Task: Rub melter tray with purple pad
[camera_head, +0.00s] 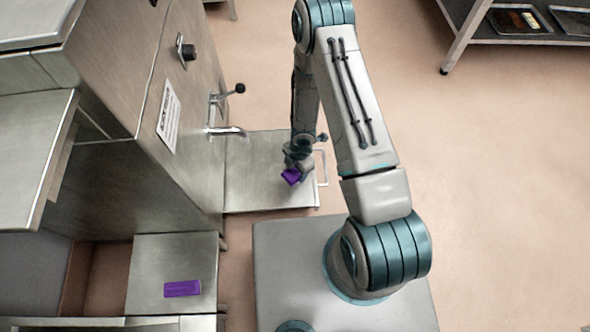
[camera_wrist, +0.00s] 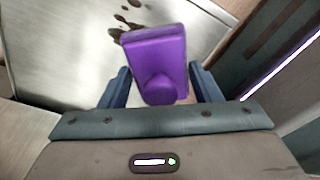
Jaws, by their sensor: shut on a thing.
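The melter tray (camera_head: 252,185) is a flat metal tray beside the melter, under its spout. In the wrist view the tray (camera_wrist: 70,60) bears several dark brown spots (camera_wrist: 128,20). My gripper (camera_head: 295,168) is over the tray's right part. In the wrist view my gripper (camera_wrist: 160,92) is shut on the purple pad (camera_wrist: 155,55), with one finger on each side of its knob. The pad also shows in the head view (camera_head: 291,177), tilted. I cannot tell whether it touches the tray.
The melter (camera_head: 140,90) with its spout and tap (camera_head: 225,130) stands left of the tray. Another purple item (camera_head: 182,289) lies on a metal surface at lower left. A wire handle (camera_head: 321,168) is at the tray's right edge. A shelf with trays (camera_head: 520,20) is at upper right. Open floor lies right.

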